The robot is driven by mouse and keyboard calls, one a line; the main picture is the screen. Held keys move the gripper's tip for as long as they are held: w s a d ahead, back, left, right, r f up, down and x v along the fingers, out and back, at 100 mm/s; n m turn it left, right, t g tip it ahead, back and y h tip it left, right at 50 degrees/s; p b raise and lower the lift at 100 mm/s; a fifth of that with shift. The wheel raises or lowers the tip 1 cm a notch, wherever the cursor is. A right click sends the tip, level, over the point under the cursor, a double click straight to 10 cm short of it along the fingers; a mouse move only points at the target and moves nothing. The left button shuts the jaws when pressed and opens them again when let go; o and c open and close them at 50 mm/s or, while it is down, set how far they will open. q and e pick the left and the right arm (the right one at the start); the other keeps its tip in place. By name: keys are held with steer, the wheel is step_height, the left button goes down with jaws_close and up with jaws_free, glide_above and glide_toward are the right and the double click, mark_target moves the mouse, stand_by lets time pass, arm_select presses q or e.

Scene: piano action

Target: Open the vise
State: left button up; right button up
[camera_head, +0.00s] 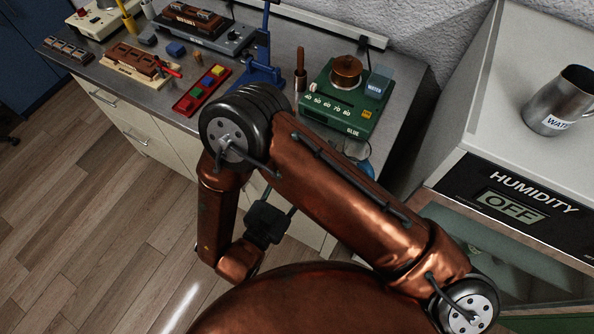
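A blue metal tool with an upright post and a handle (263,62) stands on the bench, right of its middle. It may be the vise, but I cannot make out its jaws or whether they are open. My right arm comes in from the lower right and bends over the bench's front edge, in front of the area below the blue tool. A dark part at its end, seemingly my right gripper (268,222), hangs in front of the drawers, low and apart from the blue tool. Its fingers are not clear. My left gripper is not in view.
The grey bench (150,92) holds a green glue unit (345,100), a red tray of coloured blocks (202,90), a brown wooden piece (137,62) and a dark device (205,30). A humidity cabinet (515,205) bearing a metal jug (562,100) stands right. The wooden floor left is clear.

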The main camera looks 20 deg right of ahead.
steer(key=shift+c, duration=0.4)
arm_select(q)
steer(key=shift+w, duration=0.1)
arm_select(e)
jaws_close()
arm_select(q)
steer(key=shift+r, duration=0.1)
arm_select(e)
steer(key=n+p, duration=0.2)
steer(key=shift+r+n, duration=0.15)
steer(key=shift+n, duration=0.25)
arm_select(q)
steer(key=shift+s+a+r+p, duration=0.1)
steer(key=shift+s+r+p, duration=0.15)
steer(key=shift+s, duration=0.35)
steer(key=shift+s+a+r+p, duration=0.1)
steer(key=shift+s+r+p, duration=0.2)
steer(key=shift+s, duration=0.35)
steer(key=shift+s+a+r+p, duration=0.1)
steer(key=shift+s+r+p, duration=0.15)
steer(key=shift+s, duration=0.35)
arm_select(e)
steer(key=shift+n, duration=1.9)
steer(key=shift+w+n, duration=0.1)
steer(key=shift+n, duration=0.2)
steer(key=shift+o, duration=0.4)
jaws_free()
